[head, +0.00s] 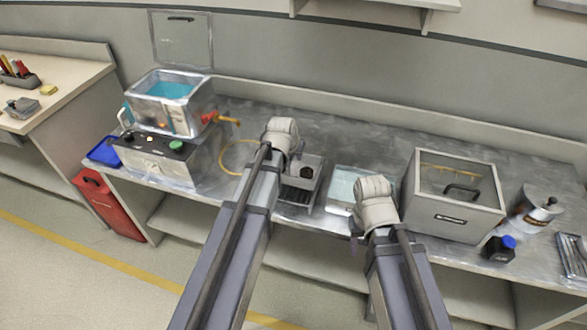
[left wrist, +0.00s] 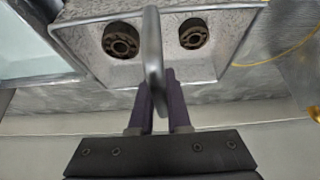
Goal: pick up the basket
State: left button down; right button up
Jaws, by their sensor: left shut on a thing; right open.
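The basket (head: 303,185) is a small grey metal tray-like container on the steel bench, right of my left wrist in the head view. In the left wrist view the basket (left wrist: 112,74) holds two dark ring-shaped parts (left wrist: 121,40), one on each side of its upright grey handle (left wrist: 152,45). My left gripper (left wrist: 160,82) is shut on this handle with its purple fingers. In the head view its fingers are hidden behind the wrist. My right gripper (head: 356,238) is open, near the bench's front edge, and its fingertips are mostly hidden.
A pale, shallow glass-like tray (head: 346,184) stands right of the basket. A large grey lidded box (head: 452,215) is further right, with a dark blue-capped bottle (head: 498,248). A bath of blue liquid (head: 171,90) stands left, with a yellow hose (head: 229,157) near my left arm.

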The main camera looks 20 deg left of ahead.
pick_arm(q)
jog(key=shift+r, duration=0.1)
dwell(0.7)
notch_tip(320, 180, up, 10)
jog(key=p, duration=1)
